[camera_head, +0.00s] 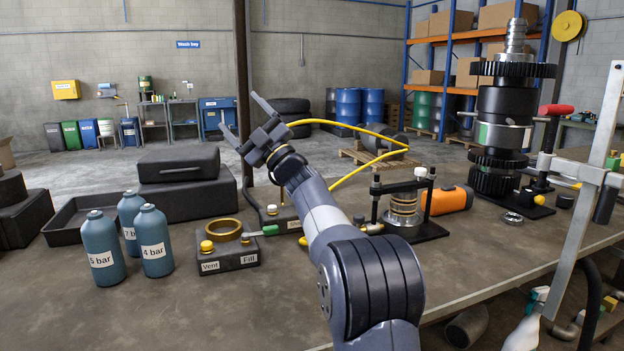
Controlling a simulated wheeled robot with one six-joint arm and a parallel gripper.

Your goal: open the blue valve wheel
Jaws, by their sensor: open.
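I cannot make out a blue valve wheel in the head view; part of the bench is hidden behind my arm. My gripper (238,112) is raised above the bench, pointing up and to the left, its two fingers spread with nothing between them. Below and left of it sits a block labelled Vent and Fill (229,259), with a brass ring (225,229) and a yellow knob on top.
Several blue-grey bottles with bar labels (101,252) stand at the left, near a black tray (66,228) and a black case (180,165). A yellow hose (370,166) loops behind my arm. A clamp fixture (376,207), an orange canister (450,199) and a tall gear stack (502,110) stand right.

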